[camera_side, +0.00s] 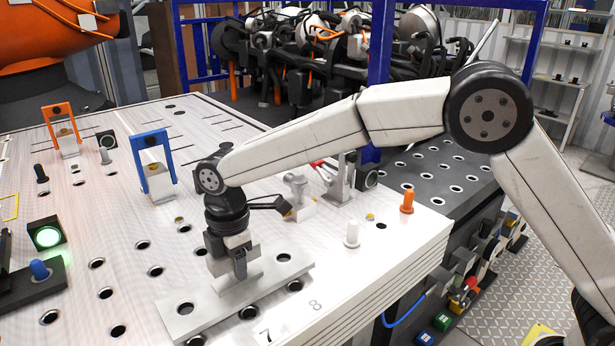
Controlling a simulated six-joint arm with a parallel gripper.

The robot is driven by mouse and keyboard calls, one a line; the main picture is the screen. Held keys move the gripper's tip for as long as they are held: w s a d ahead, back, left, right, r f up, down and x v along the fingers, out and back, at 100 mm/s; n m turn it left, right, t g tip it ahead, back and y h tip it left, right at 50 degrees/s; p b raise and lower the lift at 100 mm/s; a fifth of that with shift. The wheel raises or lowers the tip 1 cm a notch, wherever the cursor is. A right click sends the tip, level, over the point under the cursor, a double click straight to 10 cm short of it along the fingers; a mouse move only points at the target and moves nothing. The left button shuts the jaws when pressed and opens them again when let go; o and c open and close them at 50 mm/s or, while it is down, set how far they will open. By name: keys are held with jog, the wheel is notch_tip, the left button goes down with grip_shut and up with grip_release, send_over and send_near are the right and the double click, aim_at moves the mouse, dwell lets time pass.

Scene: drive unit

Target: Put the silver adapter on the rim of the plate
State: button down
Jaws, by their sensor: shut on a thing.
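The silver adapter (190,305) is a flat light-grey metal piece with a raised block on top and a hole near its left end. It is over the near part of the large white perforated plate (130,265), close to the plate's front rim. I cannot tell whether it touches the plate or hangs just above it. My gripper (240,272) points down and is shut on the adapter's raised block. The fingertips partly hide the block.
A white peg (352,235) and an orange peg (407,201) stand right of my gripper. A toggle clamp (341,178) stands behind them. A blue bracket (154,165) and an orange bracket (62,130) stand at the back left. A green-lit block (47,235) is at the left.

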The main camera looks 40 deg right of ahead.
jog(key=shift+f, duration=0.55)
jog(key=shift+f, duration=0.15)
jog(key=shift+c, duration=1.4)
grip_release()
jog(key=shift+f, duration=0.15)
notch_tip(320, 180, up, 12)
jog(key=shift+r, duration=0.2)
